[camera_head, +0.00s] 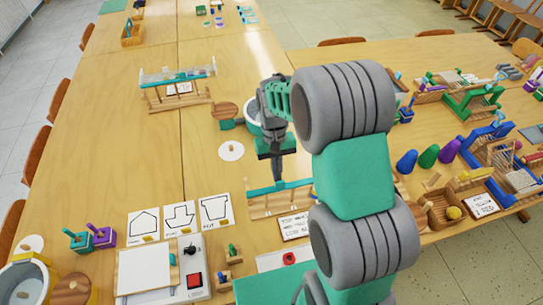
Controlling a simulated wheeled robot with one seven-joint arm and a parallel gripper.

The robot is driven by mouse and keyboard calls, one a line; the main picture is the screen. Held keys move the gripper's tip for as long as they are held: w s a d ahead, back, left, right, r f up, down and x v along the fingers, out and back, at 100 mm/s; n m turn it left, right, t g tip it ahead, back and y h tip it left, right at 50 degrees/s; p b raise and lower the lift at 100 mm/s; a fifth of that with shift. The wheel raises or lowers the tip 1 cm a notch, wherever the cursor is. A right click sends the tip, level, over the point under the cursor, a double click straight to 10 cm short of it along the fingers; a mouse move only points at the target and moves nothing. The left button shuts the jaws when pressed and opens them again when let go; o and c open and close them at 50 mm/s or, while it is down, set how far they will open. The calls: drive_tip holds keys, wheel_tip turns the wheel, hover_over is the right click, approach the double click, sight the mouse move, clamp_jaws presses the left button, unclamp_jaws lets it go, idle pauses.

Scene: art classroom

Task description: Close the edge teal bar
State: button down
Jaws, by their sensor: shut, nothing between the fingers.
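My gripper (277,176) points down over the near part of the table, and its fingers look closed and empty. A teal bar (262,190) lies across a low wooden frame (268,208) right below the fingertips. I cannot tell whether the fingertips touch it. Its right end is partly hidden by my arm. A second teal bar (178,77) runs across a wooden stand (172,100) with a clear top strip, farther back and left, away from the gripper.
Shape cards (180,217) and a white control box (192,270) stand at the near left. The left middle of the table (130,150) is clear.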

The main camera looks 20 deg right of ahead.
drive_tip(key=shift+s+f, duration=0.15)
drive_tip(key=shift+s, duration=0.2)
drive_tip(key=w+b+v, duration=0.1)
drive_tip(key=v, duration=0.7)
drive_tip(key=s+r+t, duration=0.6)
drive_tip(key=s+r, duration=0.2)
drive_tip(key=s, duration=0.5)
drive_tip(key=shift+s+t, duration=0.25)
drive_tip(key=shift+t, duration=0.05)
